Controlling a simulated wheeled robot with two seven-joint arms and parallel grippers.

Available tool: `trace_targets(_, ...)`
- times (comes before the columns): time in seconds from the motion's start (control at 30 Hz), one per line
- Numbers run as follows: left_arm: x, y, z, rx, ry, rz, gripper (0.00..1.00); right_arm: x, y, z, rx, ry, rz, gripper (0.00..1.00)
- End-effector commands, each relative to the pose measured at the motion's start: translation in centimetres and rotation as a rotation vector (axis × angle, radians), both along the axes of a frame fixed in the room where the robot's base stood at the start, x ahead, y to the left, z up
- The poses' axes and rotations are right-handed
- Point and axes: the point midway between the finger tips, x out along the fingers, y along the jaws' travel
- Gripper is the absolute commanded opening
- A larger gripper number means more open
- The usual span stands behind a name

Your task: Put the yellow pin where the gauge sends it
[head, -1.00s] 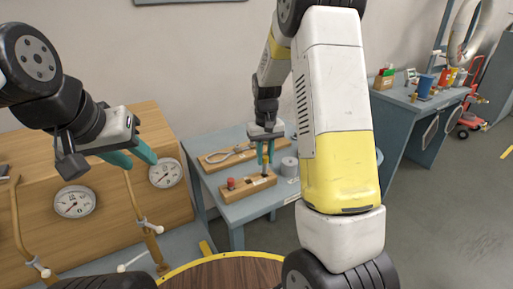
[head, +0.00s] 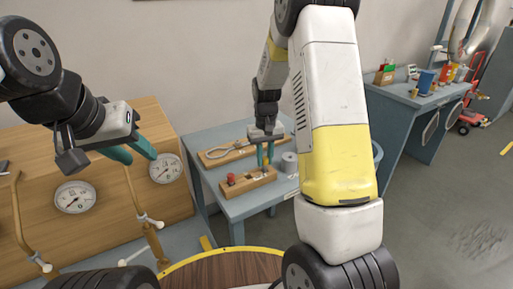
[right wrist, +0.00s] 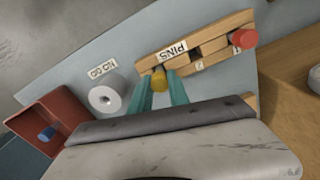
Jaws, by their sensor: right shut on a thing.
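The yellow pin (right wrist: 159,80) is between the fingertips of my right gripper (right wrist: 163,88) in the right wrist view. The gripper is shut on it at the end of the wooden block labelled PINS (right wrist: 207,46). In the head view my right gripper (head: 265,160) points down at this block (head: 246,187). I cannot tell whether the pin's foot is still in the block. Two round white gauges, left (head: 75,197) and right (head: 166,168), are on a wooden panel; their readings are too small to read. My left gripper (head: 131,152) is open and empty before the panel.
A red pin (right wrist: 243,37) stands at the block's other end. A grey cylinder (right wrist: 105,98) and a red bin (right wrist: 35,128) with something blue are beside the block. A longer wooden board (head: 225,155) lies behind it. Bent pipes (head: 140,205) stand before the panel.

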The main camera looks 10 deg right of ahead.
Motion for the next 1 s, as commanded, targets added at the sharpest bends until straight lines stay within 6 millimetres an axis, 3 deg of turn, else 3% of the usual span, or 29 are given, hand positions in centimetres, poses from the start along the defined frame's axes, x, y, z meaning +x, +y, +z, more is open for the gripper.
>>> trace_targets(0.7, 0.0, 0.0, 0.0, 0.000, 0.000, 0.000, 0.36, 0.0, 0.0, -1.8, 0.000, 0.000, 0.000, 0.00)
trace_targets(0.73, 0.0, 0.0, 0.0, 0.000, 0.000, 0.000, 0.36, 0.0, 0.0, -1.8, 0.000, 0.000, 0.000, 0.23)
trace_targets(0.83, 0.0, 0.0, 0.0, 0.000, 0.000, 0.000, 0.36, 0.0, 0.0, -1.8, 0.000, 0.000, 0.000, 0.43)
trace_targets(0.87, 0.0, 0.0, 0.0, 0.000, 0.000, 0.000, 0.36, 0.0, 0.0, -1.8, 0.000, 0.000, 0.000, 0.47)
trace_targets(1.0, 0.0, 0.0, 0.0, 0.000, 0.000, 0.000, 0.36, 0.0, 0.0, -1.8, 0.000, 0.000, 0.000, 0.47)
